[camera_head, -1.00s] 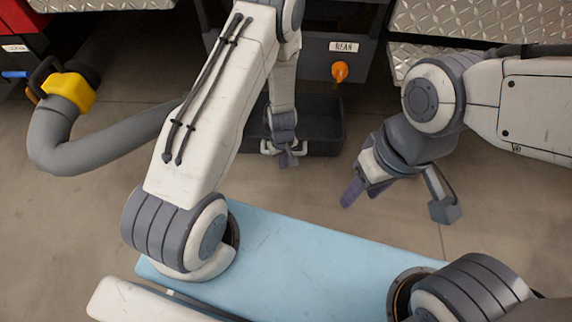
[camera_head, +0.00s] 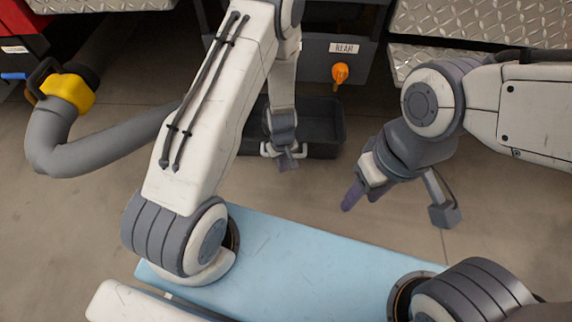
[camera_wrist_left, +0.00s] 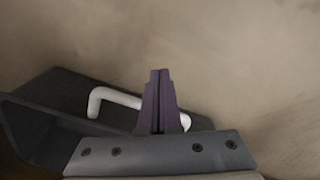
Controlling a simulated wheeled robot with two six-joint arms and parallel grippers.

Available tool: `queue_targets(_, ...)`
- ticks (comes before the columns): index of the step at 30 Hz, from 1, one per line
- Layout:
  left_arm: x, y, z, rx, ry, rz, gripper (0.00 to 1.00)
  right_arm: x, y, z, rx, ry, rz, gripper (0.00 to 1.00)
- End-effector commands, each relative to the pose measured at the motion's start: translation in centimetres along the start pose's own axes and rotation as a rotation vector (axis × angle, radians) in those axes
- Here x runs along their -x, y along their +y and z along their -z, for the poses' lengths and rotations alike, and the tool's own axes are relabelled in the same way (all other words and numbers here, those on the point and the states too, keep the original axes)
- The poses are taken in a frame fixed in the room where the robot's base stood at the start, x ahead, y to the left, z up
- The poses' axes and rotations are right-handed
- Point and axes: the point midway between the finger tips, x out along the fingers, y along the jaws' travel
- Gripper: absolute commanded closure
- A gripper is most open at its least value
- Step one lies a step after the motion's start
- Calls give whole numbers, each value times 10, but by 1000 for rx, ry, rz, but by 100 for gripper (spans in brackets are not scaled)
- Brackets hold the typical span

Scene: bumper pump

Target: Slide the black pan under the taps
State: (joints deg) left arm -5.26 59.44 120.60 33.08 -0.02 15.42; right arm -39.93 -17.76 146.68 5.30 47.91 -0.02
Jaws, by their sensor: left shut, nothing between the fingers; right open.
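The black pan (camera_head: 322,125) is on the floor beneath the rear tap panel, partly hidden by my left arm. Its near side has a white handle (camera_head: 267,149), which also shows in the left wrist view (camera_wrist_left: 108,95). The pan's dark wall shows at lower left there (camera_wrist_left: 28,132). My left gripper (camera_head: 288,163) is shut and empty, its fingers overlapping the handle in both views; I cannot tell whether they touch it. An orange tap (camera_head: 340,75) hangs under the label REAR, above the pan. Other taps are not visible. My right gripper (camera_head: 400,203) is open and empty, right of the pan.
A grey hose (camera_head: 95,148) with a yellow coupling (camera_head: 70,92) curves at the left. Metal tread plates (camera_head: 480,22) flank the dark tap panel (camera_head: 320,65). A light blue surface (camera_head: 300,265) is in front. Bare floor (camera_head: 300,195) lies between it and the pan.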

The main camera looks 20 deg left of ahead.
Motion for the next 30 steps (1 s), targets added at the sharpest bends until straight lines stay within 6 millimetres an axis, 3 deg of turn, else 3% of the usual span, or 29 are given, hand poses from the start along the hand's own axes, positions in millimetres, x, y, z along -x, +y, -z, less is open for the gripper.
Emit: queue_targets(30,65,0,0,1,0,0,100,65,-5,4,0,0,0,50)
